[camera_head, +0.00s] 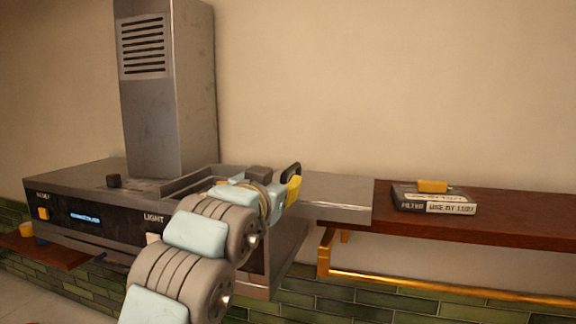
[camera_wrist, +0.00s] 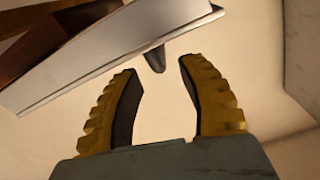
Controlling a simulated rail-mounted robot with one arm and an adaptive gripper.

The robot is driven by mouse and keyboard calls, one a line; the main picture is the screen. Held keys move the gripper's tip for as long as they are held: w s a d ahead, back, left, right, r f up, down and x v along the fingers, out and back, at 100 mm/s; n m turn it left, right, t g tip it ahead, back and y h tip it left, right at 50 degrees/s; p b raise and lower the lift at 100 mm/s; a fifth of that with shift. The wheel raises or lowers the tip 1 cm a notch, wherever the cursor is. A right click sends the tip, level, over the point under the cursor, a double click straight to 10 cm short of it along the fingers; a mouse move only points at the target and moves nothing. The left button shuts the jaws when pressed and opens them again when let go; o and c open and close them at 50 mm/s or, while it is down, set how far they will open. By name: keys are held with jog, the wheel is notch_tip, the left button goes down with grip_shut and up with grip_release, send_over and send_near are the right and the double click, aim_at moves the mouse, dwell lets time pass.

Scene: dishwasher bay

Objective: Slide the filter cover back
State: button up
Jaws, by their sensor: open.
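The filter cover (camera_head: 335,192) looks like a flat grey metal plate sticking out to the right from the top of the hood unit (camera_head: 130,215). In the wrist view the metal plate (camera_wrist: 110,52) crosses the upper left, with a small dark knob (camera_wrist: 155,58) at its edge. My gripper (camera_head: 291,184) is above the plate's left part, beside the hood's top opening. In the wrist view my gripper (camera_wrist: 157,68) is open and empty, its yellow fingers with dark pads on either side of the knob. The knob appears beyond the fingertips; contact cannot be told. My arm hides part of the hood.
A grey chimney (camera_head: 168,90) rises behind the hood. A filter box (camera_head: 432,200) with a yellow top piece sits on the wooden shelf (camera_head: 510,215) to the right. A brass rail (camera_head: 430,285) runs below. The wall above the shelf is clear.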

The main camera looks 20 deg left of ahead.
jog(key=shift+w+a+p, duration=0.15)
jog(key=shift+w+p, duration=0.75)
jog(key=shift+w, duration=1.85)
grip_shut()
